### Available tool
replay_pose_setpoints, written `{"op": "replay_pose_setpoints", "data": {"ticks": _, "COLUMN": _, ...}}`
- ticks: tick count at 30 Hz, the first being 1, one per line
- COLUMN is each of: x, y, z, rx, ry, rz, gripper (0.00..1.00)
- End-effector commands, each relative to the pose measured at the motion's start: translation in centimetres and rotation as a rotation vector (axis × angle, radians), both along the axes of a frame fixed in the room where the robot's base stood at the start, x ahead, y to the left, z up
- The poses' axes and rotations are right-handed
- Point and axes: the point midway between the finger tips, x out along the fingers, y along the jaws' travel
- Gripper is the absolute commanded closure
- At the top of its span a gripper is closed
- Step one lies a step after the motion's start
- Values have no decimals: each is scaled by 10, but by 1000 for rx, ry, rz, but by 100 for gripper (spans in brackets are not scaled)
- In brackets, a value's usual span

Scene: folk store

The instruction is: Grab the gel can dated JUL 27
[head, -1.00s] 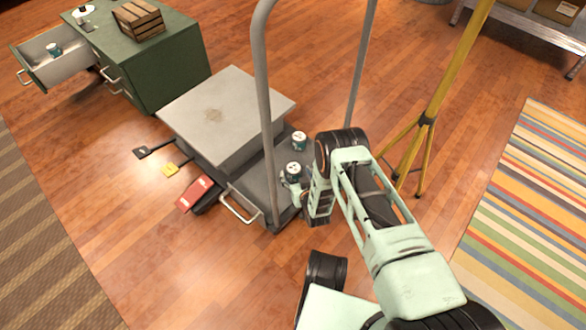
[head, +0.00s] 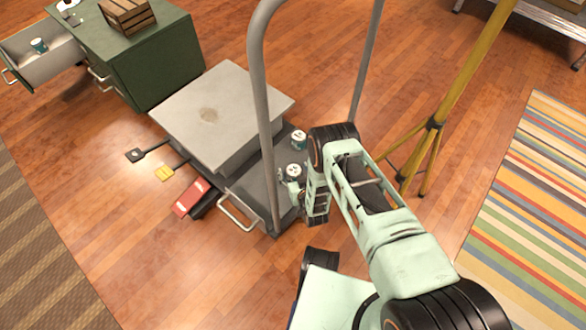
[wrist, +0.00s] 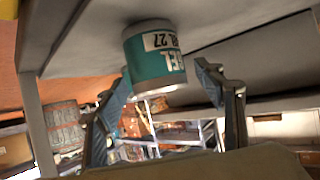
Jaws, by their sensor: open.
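A teal and white gel can (wrist: 155,58) shows upside down in the wrist view, its label reading "L 27" with the first letters cut off or unclear. It stands on the grey cart, and in the head view it appears to be the nearer can (head: 294,171). My gripper (wrist: 166,78) is open, with one finger on each side of the can's lower part in the picture; I cannot tell whether either touches it. In the head view my gripper (head: 291,187) is small and partly hidden at the nearer can. A second can (head: 299,139) stands farther back on the cart.
The cart's upright handle (head: 265,110) rises just left of the cans. A grey block (head: 222,112) sits on the cart. A yellow tripod (head: 432,125) stands right of my arm. Another can (head: 39,45) lies in the open drawer (head: 35,62) of the green cabinet.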

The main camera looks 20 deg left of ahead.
Motion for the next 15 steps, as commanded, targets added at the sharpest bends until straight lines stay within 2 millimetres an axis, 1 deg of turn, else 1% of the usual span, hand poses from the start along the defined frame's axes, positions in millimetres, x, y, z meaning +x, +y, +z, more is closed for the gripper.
{"op": "replay_pose_setpoints", "data": {"ticks": 8, "x": -1, "y": 0, "z": -1, "rx": 0, "ry": 0, "rz": 0, "gripper": 37}}
{"op": "replay_pose_setpoints", "data": {"ticks": 15, "x": -1, "y": 0, "z": -1, "rx": 0, "ry": 0, "rz": 0, "gripper": 63}}
